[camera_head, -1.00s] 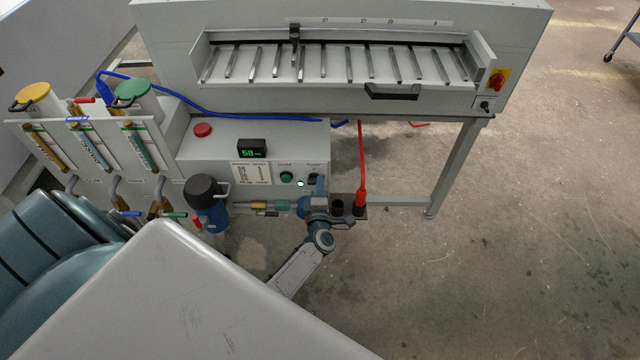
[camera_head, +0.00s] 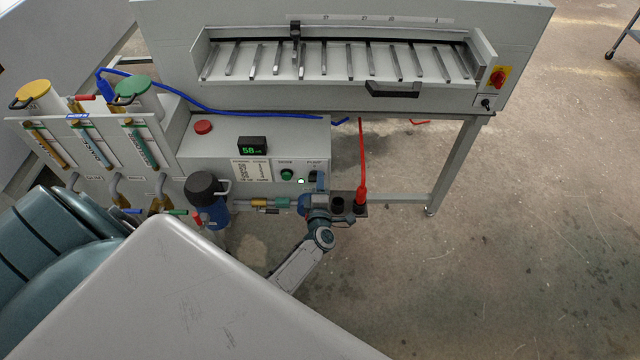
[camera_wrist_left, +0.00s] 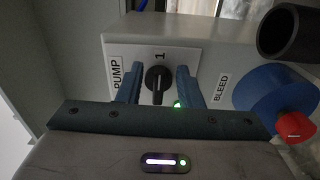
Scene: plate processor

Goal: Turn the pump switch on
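The pump switch is a black rotary knob (camera_wrist_left: 157,85) on a white plate marked PUMP, with a 1 above it in the left wrist view. Its handle runs up and down in that view, in line with the 1; I cannot tell which end points. My left gripper (camera_wrist_left: 159,82) has its two blue fingers apart, one on each side of the knob, with a visible gap on both sides. In the head view my left gripper (camera_head: 318,183) is at the control box's front right, partly hiding the switch. My right gripper is not in view.
A green button (camera_head: 287,174) and a lit display (camera_head: 252,146) are on the control box (camera_head: 220,150). A blue round part with a red knob (camera_wrist_left: 296,125) and a black tube (camera_wrist_left: 289,33) lie right of the fingers.

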